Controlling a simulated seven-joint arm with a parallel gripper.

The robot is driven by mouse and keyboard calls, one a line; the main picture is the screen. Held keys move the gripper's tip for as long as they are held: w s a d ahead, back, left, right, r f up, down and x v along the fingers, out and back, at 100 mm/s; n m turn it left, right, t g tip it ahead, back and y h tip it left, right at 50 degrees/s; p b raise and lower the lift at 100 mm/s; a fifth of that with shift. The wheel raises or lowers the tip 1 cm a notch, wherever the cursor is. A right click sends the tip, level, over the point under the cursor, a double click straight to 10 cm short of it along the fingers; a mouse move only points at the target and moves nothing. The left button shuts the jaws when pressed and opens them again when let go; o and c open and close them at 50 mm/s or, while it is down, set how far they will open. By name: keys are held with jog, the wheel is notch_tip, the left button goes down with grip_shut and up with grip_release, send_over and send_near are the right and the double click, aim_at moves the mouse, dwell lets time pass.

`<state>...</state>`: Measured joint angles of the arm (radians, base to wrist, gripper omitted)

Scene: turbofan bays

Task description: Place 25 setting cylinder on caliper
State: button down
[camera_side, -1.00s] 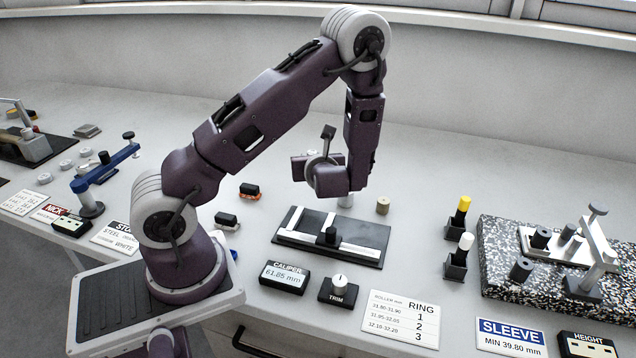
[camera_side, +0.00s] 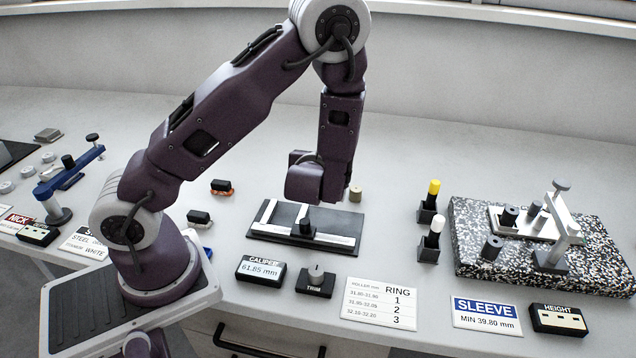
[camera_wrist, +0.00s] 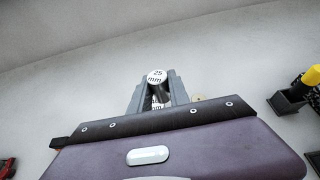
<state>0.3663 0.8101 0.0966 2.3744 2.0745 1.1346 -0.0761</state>
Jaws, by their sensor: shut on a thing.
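My gripper (camera_wrist: 158,92) is shut on the setting cylinder (camera_wrist: 157,80), a metal cylinder with "25 mm" on its white top in the wrist view. In the side view my gripper (camera_side: 318,185) is over the back part of the caliper, and its own body hides the fingers and the cylinder. The caliper (camera_side: 338,237) is a black plate with a pale metal bar and jaws and a dark knob. I cannot tell whether the cylinder touches it. The caliper display (camera_side: 261,268) reads 61.85 mm.
A small tan cylinder (camera_side: 355,194) stands just behind the caliper. The trim knob (camera_side: 316,280) is in front. Yellow-topped (camera_side: 433,190) and white-topped (camera_side: 436,228) markers stand to the right, before the speckled slab (camera_side: 610,255).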

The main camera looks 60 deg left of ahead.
aim_at(274, 175)
jog(key=s+a+f+n+g+y, duration=0.1)
jog(key=s+a+n+g+y, duration=0.15)
jog(key=a, duration=0.65)
jog(key=s+a+f+n+g+y, duration=0.1)
jog(key=s+a+n+g, duration=0.2)
jog(key=a, duration=0.5)
jog(key=f, duration=0.9)
jog(key=shift+a, duration=0.4)
jog(key=shift+f, duration=0.2)
jog(key=shift+f, duration=0.1)
jog(key=c, duration=1.2)
grip_release()
jog(key=shift+c, duration=0.2)
